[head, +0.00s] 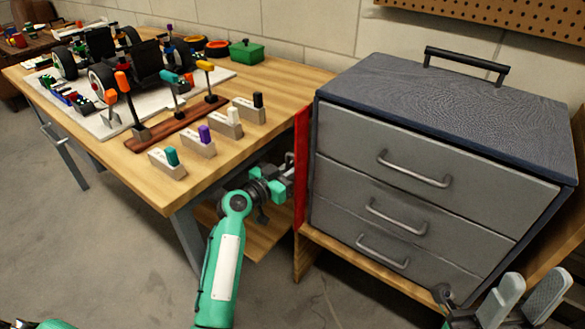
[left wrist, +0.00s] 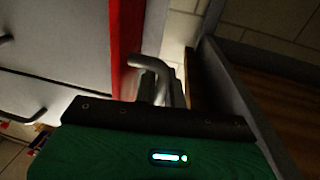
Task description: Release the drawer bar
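A curved grey metal bar (left wrist: 150,68) shows in the left wrist view, just beyond my left gripper (left wrist: 168,94). The bar looks like a handle end. The gripper's fingers are dark and overlap it, so I cannot tell whether they touch or grip it. In the head view my left gripper (head: 284,180) is in the gap between the workbench and the drawer cabinet, partly in shadow. My right gripper (head: 525,298) is at the bottom right, its two grey fingers apart and empty, in front of the cabinet.
The grey drawer cabinet (head: 420,185) has three shut drawers and a red side (head: 301,165) close to my left gripper. The wooden workbench (head: 275,85) carries a toy car (head: 110,65), upright tools, small labelled blocks and a green box (head: 246,52). The gap between them is narrow.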

